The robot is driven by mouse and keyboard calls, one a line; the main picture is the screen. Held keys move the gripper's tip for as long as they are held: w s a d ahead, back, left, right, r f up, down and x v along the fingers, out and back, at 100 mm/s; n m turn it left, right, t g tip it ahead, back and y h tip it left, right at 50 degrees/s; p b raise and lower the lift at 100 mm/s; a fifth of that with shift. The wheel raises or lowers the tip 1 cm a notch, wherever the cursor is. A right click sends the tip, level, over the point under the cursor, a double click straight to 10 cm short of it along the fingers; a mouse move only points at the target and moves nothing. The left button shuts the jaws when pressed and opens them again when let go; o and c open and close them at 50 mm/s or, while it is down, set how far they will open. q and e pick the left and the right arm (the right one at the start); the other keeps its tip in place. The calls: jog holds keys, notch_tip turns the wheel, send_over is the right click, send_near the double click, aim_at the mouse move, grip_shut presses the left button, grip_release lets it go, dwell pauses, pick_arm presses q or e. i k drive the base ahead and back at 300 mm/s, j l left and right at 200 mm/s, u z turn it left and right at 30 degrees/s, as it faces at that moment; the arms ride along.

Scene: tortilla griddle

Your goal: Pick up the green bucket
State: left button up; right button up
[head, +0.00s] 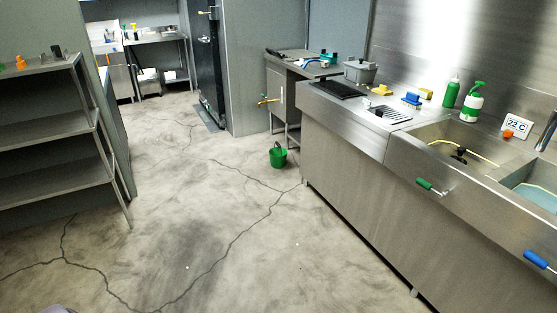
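A small green bucket (278,157) with a handle stands upright on the concrete floor. Neither gripper shows in the head view. A small greyish shape at the bottom left edge is too cut off to tell.
A long steel sink counter (350,187) runs along the right, with bottles, brushes and a grey tub on top. Steel shelves (52,139) stand at the left. A smaller steel table (287,95) stands behind the bucket. The cracked floor (190,225) between is clear.

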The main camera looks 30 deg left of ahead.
aim_at(277, 155)
jog(key=i+j+u, duration=0.2)
jog(key=i+j, duration=0.15)
jog(key=i+j+u, duration=0.75)
jog(key=i+u, duration=0.55)
jog(key=i, duration=1.65)
jog(key=i+z, duration=0.1)
jog(key=i, duration=0.45)
jog(key=i+j+z, duration=0.1)
jog(key=i, duration=0.45)
jog(key=i+j, duration=0.15)
jog(key=i, duration=0.4)
jog(key=z, duration=0.05)
